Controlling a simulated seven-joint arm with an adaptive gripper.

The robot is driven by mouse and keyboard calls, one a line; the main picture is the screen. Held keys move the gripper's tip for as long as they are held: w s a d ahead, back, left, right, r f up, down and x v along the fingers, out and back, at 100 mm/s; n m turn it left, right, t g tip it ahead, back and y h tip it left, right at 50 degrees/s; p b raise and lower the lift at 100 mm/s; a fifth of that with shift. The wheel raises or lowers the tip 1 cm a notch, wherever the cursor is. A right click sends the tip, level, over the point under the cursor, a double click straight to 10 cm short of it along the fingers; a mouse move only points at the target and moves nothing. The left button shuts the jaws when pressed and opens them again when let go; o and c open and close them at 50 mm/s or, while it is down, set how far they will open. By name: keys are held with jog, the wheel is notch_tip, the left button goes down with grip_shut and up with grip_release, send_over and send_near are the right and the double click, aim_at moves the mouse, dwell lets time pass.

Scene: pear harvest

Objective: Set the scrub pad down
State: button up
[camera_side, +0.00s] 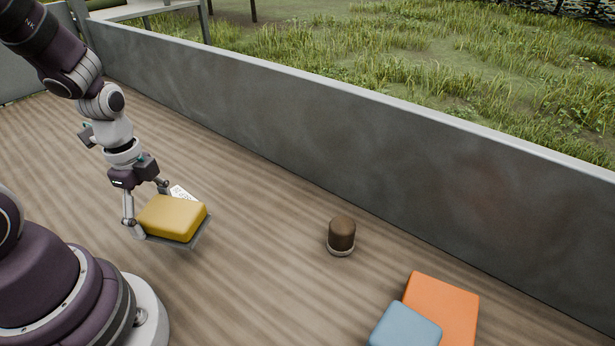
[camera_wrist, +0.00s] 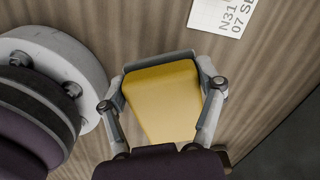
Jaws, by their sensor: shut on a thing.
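The scrub pad is a yellow block (camera_side: 172,217) with a dark grey edge showing along its underside in the side view. It fills the middle of the wrist view (camera_wrist: 162,95). My gripper (camera_side: 164,212) is shut on the pad, with one finger on each of two opposite sides. In the wrist view my gripper's fingers (camera_wrist: 167,86) flank the pad left and right. The pad is close to the wooden deck (camera_side: 255,270). I cannot tell whether its underside touches the deck.
A white printed label (camera_wrist: 222,12) lies on the deck beside the pad. A brown capped object with a pale base (camera_side: 341,235) stands farther right. An orange block (camera_side: 443,308) and a blue block (camera_side: 405,327) lie front right. A grey wall (camera_side: 330,135) borders the deck. Deck between is clear.

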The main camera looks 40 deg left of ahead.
jog(key=d+m, duration=0.4)
jog(key=m, duration=0.1)
jog(key=shift+w+d, duration=0.25)
jog(key=shift+w, duration=0.1)
send_over(244, 197)
jog(key=shift+f, duration=2.45)
jog(key=o, duration=1.1)
jog(key=shift+f, duration=0.1)
jog(key=shift+o, duration=0.2)
